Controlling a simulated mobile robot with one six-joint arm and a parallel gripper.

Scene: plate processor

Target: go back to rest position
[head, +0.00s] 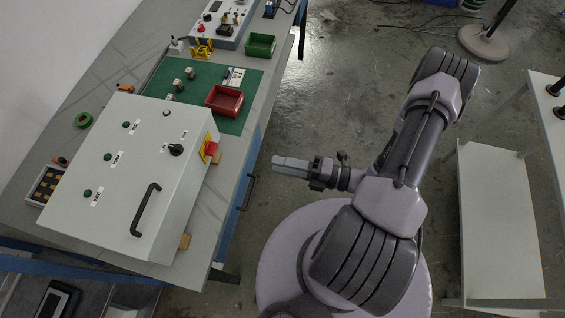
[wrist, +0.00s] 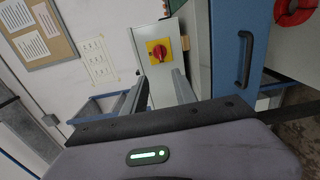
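My gripper (head: 280,163) is in the head view, over the floor gap to the right of the workbench, pointing left toward it. In the wrist view my gripper (wrist: 160,88) shows two fingers apart with nothing between them. Beyond the fingers is the control box side with a red rotary switch on a yellow plate (wrist: 159,50). The same switch shows in the head view (head: 210,149), apart from the gripper. My arm is folded above my round base.
The workbench carries the control box (head: 140,215) with a black handle, a red bin (head: 224,101), a green bin (head: 260,45) and a green mat (head: 188,70). A white table (head: 500,215) stands at right. A blue drawer with a handle (wrist: 245,58) shows close in the wrist view.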

